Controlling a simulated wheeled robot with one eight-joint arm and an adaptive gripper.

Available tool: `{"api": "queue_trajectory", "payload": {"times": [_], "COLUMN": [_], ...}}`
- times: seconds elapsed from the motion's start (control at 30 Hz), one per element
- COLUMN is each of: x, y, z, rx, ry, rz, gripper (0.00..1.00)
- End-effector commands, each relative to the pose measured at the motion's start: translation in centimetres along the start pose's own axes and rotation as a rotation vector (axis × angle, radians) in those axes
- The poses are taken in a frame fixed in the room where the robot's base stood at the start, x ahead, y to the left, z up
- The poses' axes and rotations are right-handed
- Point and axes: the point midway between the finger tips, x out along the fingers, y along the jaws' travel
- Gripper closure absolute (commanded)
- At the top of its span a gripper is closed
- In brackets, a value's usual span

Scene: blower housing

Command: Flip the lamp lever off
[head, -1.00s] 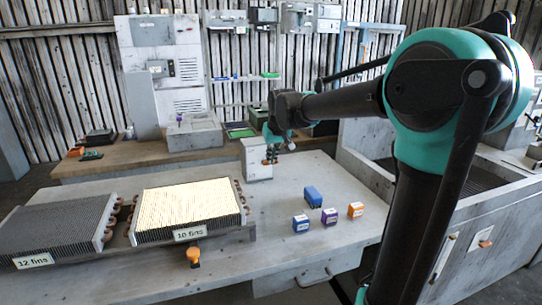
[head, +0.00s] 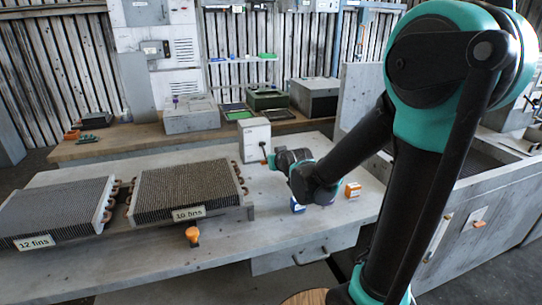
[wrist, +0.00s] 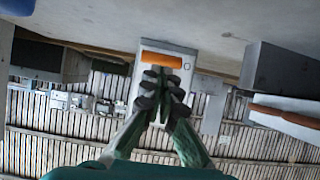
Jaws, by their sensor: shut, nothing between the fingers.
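The lamp switch box (head: 254,141) is a small pale box standing upright on the grey bench. In the wrist view the box's face (wrist: 190,48) carries an orange lever bar (wrist: 162,60). My gripper (head: 270,161) is low in front of the box. In the wrist view my gripper's dark fingers (wrist: 161,80) are together and empty, right beside the orange bar. I cannot tell whether they touch it. The panel labelled 10 fins (head: 185,190) is dark, with no glow.
A second finned panel labelled 12 fins (head: 55,207) lies at the left. An orange knob (head: 192,235) is at the bench's front. An orange block (head: 353,190) and a partly hidden blue block (head: 297,207) are near my arm. The bench's front middle is clear.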

Motion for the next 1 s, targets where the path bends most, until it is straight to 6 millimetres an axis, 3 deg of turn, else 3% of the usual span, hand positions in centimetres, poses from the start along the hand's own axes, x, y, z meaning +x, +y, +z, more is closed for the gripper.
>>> {"api": "queue_trajectory", "payload": {"times": [0.4, 1.0], "x": [1.3, 1.5], "y": [0.0, 0.0], "z": [1.6, 1.8], "rx": [0.000, 0.000], "ry": [-0.002, -0.003], "rz": [0.000, 0.000], "gripper": [1.00, 1.00]}}
